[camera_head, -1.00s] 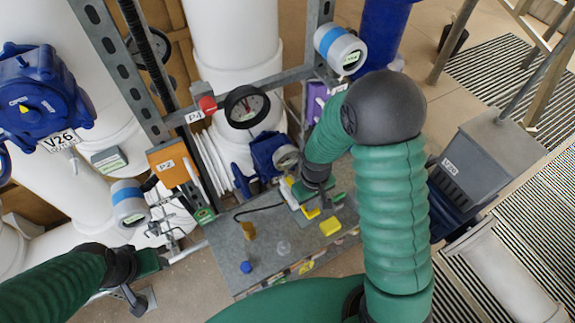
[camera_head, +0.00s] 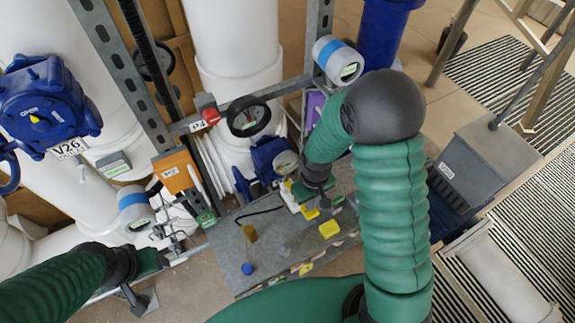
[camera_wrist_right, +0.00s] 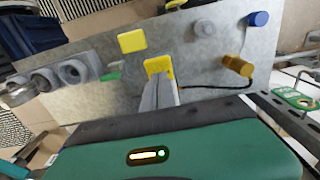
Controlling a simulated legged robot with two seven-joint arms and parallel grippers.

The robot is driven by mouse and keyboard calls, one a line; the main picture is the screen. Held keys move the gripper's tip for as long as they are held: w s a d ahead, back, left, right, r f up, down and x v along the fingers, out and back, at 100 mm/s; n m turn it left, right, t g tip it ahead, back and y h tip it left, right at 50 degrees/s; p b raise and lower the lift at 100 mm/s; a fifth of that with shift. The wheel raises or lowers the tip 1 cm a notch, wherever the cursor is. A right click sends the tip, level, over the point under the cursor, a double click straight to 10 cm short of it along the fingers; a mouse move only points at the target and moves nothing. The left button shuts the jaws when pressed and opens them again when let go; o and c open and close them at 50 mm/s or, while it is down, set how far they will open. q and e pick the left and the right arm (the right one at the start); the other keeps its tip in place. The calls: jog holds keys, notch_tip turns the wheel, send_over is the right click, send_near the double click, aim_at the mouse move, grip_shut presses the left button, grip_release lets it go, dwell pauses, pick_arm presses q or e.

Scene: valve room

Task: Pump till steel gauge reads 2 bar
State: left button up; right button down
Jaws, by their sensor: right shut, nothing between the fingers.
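I cannot tell which is the steel gauge, and neither reading is legible. No pump handle is clearly recognisable. My right gripper (camera_head: 314,201) is over the bench, largely hidden by its arm in the head view. In the right wrist view its grey fingers (camera_wrist_right: 161,88) are shut and empty, overlapping a yellow block (camera_wrist_right: 158,65); contact is unclear. My left gripper (camera_head: 167,259) is low at the left beside a pale bar; its jaw opening is unclear.
The grey bench (camera_head: 225,257) carries another yellow block (camera_head: 329,229), a brass piece (camera_head: 249,233) and a blue cap (camera_head: 247,268). An orange box (camera_head: 174,171) and grey uprights border its left side. A grey box (camera_head: 470,162) stands at right.

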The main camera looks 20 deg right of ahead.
jog(key=shift+f+b, duration=1.9)
jog(key=shift+f, duration=0.7)
notch_tip(320, 180, up, 5)
jog(key=p, duration=0.4)
jog(key=shift+w+p, duration=0.1)
jog(key=shift+p, duration=0.3)
jog(key=shift+r, duration=0.2)
jog(key=shift+f, duration=0.15)
notch_tip(320, 180, up, 4)
jog(key=p, duration=0.3)
jog(key=shift+p, duration=0.4)
